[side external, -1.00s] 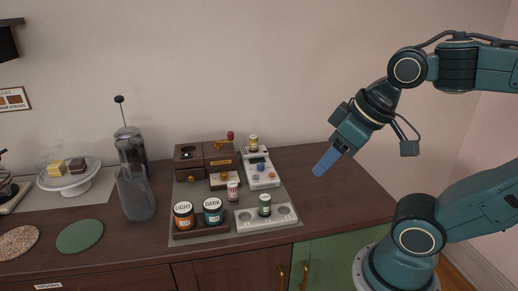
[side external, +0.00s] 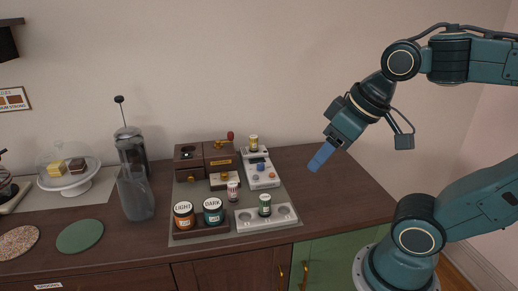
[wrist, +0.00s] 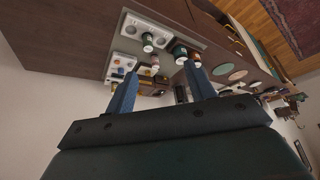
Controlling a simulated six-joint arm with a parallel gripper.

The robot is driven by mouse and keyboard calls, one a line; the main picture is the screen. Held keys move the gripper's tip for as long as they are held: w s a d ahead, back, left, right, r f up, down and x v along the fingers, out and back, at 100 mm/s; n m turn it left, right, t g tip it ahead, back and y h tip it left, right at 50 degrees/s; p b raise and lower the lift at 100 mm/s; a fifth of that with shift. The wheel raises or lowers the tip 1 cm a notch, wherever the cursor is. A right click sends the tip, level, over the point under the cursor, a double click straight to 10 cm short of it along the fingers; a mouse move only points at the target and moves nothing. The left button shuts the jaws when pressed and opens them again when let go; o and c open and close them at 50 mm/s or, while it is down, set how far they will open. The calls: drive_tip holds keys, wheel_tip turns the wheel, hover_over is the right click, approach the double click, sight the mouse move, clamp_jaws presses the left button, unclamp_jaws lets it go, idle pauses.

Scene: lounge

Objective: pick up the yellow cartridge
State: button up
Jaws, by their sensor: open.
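The yellow cartridge (side external: 253,143) appears as a small cylinder with a yellow label, upright at the back end of the white device (side external: 262,174) in the side external view. In the wrist view I cannot tell it clearly from the other small items. My gripper (side external: 315,165) hangs in the air to the right of the device, with blue fingers angled down and left. In the wrist view my gripper (wrist: 158,75) has its two fingers apart, with nothing held between them.
A white tray (side external: 245,224) holds a green-labelled cartridge (side external: 264,205). A pink-labelled cartridge (side external: 232,190) stands near the LIGHT (side external: 183,216) and DARK (side external: 213,211) jars. Brown boxes (side external: 205,160) stand left of the device. The counter's right end (side external: 340,195) is clear.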

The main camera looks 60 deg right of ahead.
drive_tip(key=w+d+r+m+g, duration=0.1)
drive_tip(key=w+d+r+m, duration=0.15)
drive_tip(key=w, duration=0.35)
drive_tip(key=w+d+r+m, duration=0.1)
drive_tip(key=w+r+m, duration=0.2)
drive_tip(key=w+r, duration=0.15)
drive_tip(key=m+g, duration=0.5)
drive_tip(key=m, duration=1.1)
hover_over(254, 137)
wheel_tip(254, 137, down, 15)
drive_tip(key=shift+d+r, duration=0.2)
drive_tip(key=shift+w, duration=0.1)
drive_tip(key=shift+f, duration=6.85)
drive_tip(key=c, duration=1)
